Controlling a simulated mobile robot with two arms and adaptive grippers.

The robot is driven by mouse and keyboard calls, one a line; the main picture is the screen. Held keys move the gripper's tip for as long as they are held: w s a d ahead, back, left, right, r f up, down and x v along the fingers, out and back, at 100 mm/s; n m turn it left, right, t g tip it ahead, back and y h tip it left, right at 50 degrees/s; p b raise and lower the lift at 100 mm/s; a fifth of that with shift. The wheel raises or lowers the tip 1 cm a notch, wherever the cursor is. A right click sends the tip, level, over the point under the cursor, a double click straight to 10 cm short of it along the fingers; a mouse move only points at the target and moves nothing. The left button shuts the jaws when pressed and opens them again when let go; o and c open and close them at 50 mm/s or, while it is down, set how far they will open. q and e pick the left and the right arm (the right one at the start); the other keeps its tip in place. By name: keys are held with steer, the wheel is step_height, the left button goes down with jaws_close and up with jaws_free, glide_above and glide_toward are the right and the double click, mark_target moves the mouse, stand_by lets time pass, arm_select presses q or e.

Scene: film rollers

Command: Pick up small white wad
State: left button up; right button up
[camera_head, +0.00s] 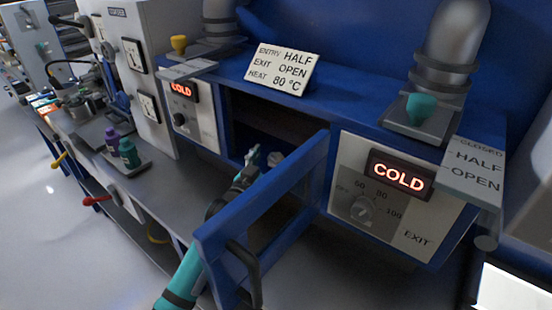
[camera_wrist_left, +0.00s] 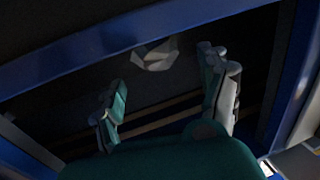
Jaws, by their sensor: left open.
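The small white wad (camera_wrist_left: 156,55) is a crumpled pale lump inside the dark opening of the blue cabinet. A greyish lump just beyond my gripper in the head view (camera_head: 275,158) appears to be the same wad. My left gripper (camera_wrist_left: 163,68) has its two teal and grey fingers spread apart, with the wad ahead of and between their tips. I see no finger touching it. In the head view my left gripper (camera_head: 252,160) reaches into the opening from the left of the open door. My right gripper is not in view.
The blue-framed door (camera_head: 315,150) stands open beside my left arm, with a dark handle (camera_head: 243,270). A lit COLD panel (camera_head: 400,177) is to the right. A settings sign (camera_head: 282,72) lies on top. Dark bottles (camera_head: 129,153) stand on a tray at left.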

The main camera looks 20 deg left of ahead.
mark_target(273, 158)
arm_select(q)
steer(key=w, duration=0.3)
steer(key=shift+w+d, duration=0.1)
steer(key=shift+d, duration=0.1)
steer(key=shift+c, duration=0.3)
steer(key=c, duration=1)
